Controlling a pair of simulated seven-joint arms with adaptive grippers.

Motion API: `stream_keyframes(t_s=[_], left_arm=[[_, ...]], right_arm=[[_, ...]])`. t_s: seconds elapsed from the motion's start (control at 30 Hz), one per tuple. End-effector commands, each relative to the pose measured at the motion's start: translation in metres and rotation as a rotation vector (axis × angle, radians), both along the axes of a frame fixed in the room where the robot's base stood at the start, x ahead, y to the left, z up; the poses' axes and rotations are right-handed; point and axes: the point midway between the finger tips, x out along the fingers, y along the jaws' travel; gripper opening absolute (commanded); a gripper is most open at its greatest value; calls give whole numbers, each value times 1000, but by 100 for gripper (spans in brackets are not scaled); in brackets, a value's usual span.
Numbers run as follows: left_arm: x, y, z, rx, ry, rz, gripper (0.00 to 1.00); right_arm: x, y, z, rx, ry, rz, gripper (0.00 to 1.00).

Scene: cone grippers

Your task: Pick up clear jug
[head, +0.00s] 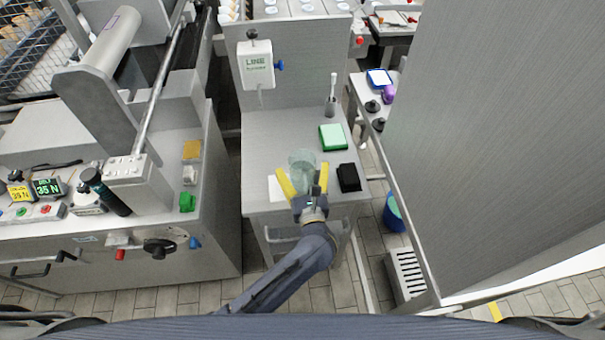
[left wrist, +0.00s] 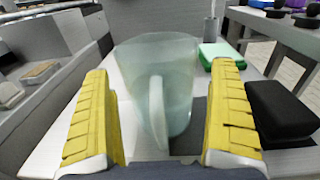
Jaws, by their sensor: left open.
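The clear jug (head: 302,159) stands upright on the small grey table (head: 268,136) in the head view. In the left wrist view the clear jug (left wrist: 177,72) is greenish and see-through, with its handle (left wrist: 157,112) facing my gripper. My left gripper (head: 304,182) is open at the near side of the jug. In the left wrist view the yellow fingers of the left gripper (left wrist: 160,120) stand on either side of the jug's handle and lower body, with gaps showing. Whether either finger touches the jug cannot be told. My right gripper does not show.
A black block (head: 349,177) lies right of the jug, close to the right finger. A green-and-white block (head: 333,137) and a brush in a holder (head: 331,100) stand farther back. A white dispenser (head: 256,66) hangs on the back panel.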

Motion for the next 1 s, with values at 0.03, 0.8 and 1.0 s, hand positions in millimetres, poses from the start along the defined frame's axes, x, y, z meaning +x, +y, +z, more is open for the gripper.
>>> stream_keyframes(t_s=[0.03,0.8,1.0], left_arm=[[0,0,0,0,0,0,94],[0,0,1,0,-2,0,24],[0,0,1,0,-2,0,24]], right_arm=[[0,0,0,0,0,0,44],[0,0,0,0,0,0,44],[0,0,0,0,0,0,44]])
